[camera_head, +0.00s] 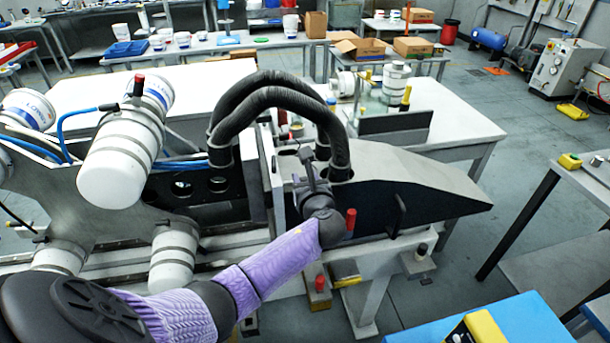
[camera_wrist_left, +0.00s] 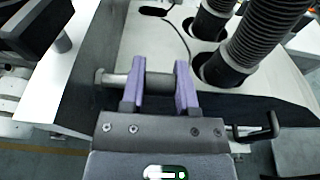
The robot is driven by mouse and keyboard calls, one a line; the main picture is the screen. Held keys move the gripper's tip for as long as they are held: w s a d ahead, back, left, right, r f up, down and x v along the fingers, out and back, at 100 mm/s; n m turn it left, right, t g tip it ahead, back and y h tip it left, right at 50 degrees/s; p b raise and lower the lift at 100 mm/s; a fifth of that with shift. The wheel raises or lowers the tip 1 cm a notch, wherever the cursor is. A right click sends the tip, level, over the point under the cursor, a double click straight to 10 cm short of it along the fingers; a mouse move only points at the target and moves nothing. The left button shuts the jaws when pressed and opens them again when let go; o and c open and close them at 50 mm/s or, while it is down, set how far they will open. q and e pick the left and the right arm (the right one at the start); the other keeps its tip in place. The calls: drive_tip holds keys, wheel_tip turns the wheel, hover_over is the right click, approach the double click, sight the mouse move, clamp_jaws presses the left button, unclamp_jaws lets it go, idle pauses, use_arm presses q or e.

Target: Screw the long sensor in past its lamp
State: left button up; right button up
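My left gripper (camera_head: 312,178) is over the grey machine, just below two black corrugated hoses. In the left wrist view its purple fingers (camera_wrist_left: 160,88) stand apart with a clear gap. A grey rod-like part (camera_wrist_left: 155,80), possibly the long sensor, lies crosswise at the fingers. It runs past the left finger to a wider end at the left. I cannot tell whether it touches them. I cannot make out a sensor lamp; the small green light (camera_wrist_left: 180,173) at the bottom edge appears to be on my own wrist. My right gripper is not in view.
The black hoses (camera_head: 262,95) arch close above the gripper and enter holes in the machine plate (camera_wrist_left: 145,40). A red-topped knob (camera_head: 350,220) stands just right of my wrist. White canisters (camera_head: 110,175) are at the left. A white table (camera_head: 450,100) is behind.

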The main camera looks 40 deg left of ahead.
use_arm(q)
drive_tip(key=o, duration=0.4)
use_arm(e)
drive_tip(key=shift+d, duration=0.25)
use_arm(q)
drive_tip(key=p+v, duration=0.2)
drive_tip(key=v, duration=0.8)
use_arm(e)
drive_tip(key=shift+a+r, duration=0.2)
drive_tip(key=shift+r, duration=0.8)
